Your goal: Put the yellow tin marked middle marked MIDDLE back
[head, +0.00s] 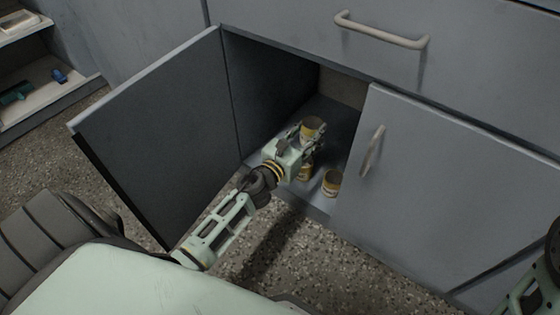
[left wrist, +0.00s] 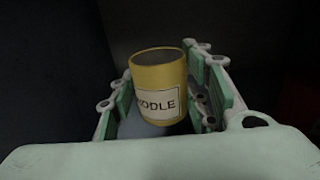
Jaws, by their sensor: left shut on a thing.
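The yellow tin (head: 312,127) is held up inside the open left half of the low cupboard. In the left wrist view the tin (left wrist: 160,78) stands nearly upright, slightly tilted, between the fingers, with a pale label whose visible letters end in "DDLE"; the start of the word is turned away. My left gripper (head: 308,136) is shut on this tin, reaching in from the front. My right gripper is not in view; only part of my right arm shows at the lower right edge.
A yellow tin (head: 331,184) stands on the cupboard floor near the front edge. Another yellow tin (head: 305,173) stands partly hidden below my gripper. The left door (head: 150,125) is swung open; the right door (head: 430,180) is closed. An open shelf (head: 45,105) is at far left.

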